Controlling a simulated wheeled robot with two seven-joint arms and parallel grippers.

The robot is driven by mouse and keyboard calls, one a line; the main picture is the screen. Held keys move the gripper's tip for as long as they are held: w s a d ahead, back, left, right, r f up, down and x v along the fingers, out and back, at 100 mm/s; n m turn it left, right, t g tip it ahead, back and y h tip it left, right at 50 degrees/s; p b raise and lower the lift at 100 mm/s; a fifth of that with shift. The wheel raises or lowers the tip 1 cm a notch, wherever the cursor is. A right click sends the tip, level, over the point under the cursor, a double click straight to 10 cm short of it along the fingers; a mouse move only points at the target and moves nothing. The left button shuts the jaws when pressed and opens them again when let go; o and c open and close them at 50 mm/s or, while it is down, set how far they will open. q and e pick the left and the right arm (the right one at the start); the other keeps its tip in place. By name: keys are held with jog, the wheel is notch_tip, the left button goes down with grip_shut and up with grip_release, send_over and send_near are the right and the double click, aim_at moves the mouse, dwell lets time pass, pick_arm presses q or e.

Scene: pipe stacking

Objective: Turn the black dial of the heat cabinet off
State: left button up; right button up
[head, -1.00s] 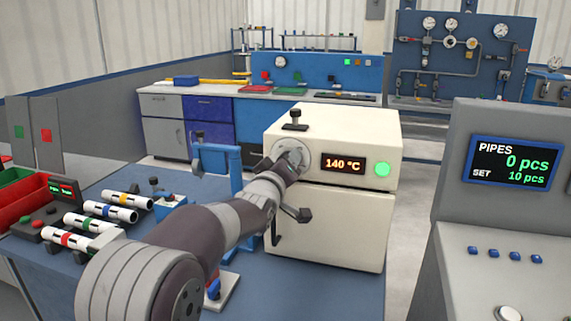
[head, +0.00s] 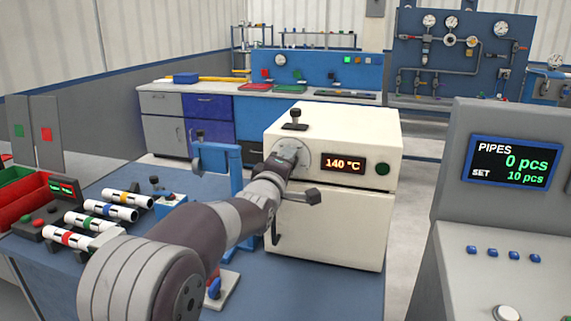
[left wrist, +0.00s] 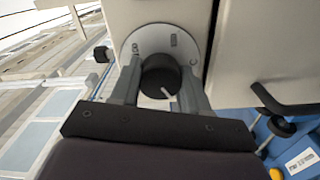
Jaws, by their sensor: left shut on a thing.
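The white heat cabinet (head: 330,230) stands on the blue table, its display (head: 343,165) reading 140 °C. The round lamp (head: 382,169) beside the display is dark green and unlit. The black dial (left wrist: 161,78) sits on a round grey plate (left wrist: 140,42) in the left wrist view, with a white mark on its lower right. My left gripper (left wrist: 160,90) has one finger on each side of the dial and is shut on it. In the head view my left gripper (head: 284,160) reaches the cabinet front and hides the dial. My right gripper is not in view.
A black handle (left wrist: 285,103) sticks out from the cabinet door. A blue frame (head: 222,165) stands left of the cabinet. Several banded pipes (head: 108,211) and a red bin (head: 25,205) lie at the left. A grey console (head: 505,215) stands at the right.

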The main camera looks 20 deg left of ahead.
pick_arm(q)
jog(key=shift+f, duration=0.35)
jog(key=o, duration=1.1)
jog(key=shift+d, duration=0.1)
jog(key=shift+c, duration=0.2)
jog(key=shift+r, duration=0.2)
jog(key=s, duration=1.2)
jog(key=shift+s+a+b, duration=0.2)
jog(key=shift+s+b, duration=0.15)
